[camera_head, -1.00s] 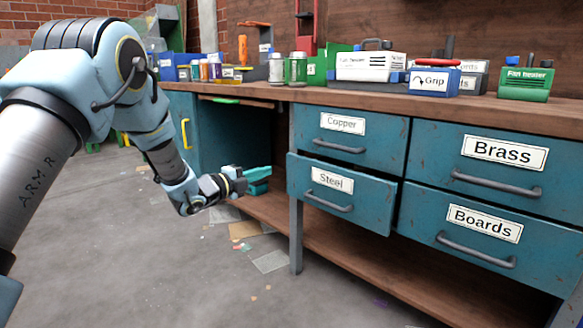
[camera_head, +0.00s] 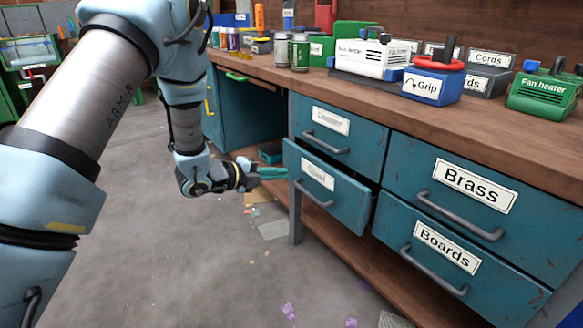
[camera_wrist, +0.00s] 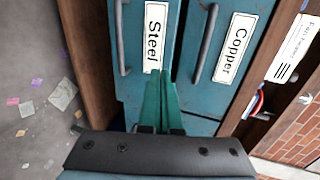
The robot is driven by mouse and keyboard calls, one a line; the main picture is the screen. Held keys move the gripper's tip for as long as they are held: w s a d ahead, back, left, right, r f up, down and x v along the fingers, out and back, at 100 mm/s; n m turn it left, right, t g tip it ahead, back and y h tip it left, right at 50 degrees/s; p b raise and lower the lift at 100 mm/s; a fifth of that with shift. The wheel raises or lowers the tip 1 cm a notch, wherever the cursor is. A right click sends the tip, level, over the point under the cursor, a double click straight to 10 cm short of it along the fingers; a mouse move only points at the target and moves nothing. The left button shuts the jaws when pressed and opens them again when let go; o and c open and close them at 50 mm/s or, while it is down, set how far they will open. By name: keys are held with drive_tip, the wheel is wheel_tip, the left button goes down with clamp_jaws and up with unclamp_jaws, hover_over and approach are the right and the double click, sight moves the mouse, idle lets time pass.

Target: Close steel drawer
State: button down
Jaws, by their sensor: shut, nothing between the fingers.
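The steel drawer (camera_head: 345,205) is a worn blue metal drawer under the copper drawer (camera_head: 365,140). It stands partly open, its front jutting out past its neighbours, with a grey bar handle. My gripper (camera_head: 280,172) has its teal fingers together and empty, at the left edge of the steel drawer's front. In the wrist view the fingers (camera_wrist: 160,82) point at the drawer fronts, beside the lower end of the Steel label (camera_wrist: 154,38). Whether they touch the drawer I cannot tell. The steel drawer's handle (camera_wrist: 121,40) is apart from the fingers.
The brass drawer (camera_head: 460,200) and boards drawer (camera_head: 460,270) are to the right and look shut. A wooden bench top (camera_head: 440,115) overhangs them, with a fan heater and boxes on it. The grey floor (camera_head: 200,270) in front is open, with scattered scraps.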

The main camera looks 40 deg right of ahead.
drive_tip(key=b, duration=0.1)
approach(322, 163)
drive_tip(key=d+f, duration=0.2)
drive_tip(key=d, duration=0.1)
drive_tip(key=d+f, duration=0.1)
drive_tip(key=d, duration=0.1)
drive_tip(key=shift+f, duration=0.25)
drive_tip(key=shift+d, duration=0.5)
drive_tip(key=d+b, duration=0.1)
drive_tip(key=d, duration=0.3)
drive_tip(key=shift+s+d, duration=0.1)
drive_tip(key=shift+d+r, duration=0.15)
drive_tip(key=shift+r, duration=0.05)
drive_tip(key=shift+s, duration=0.1)
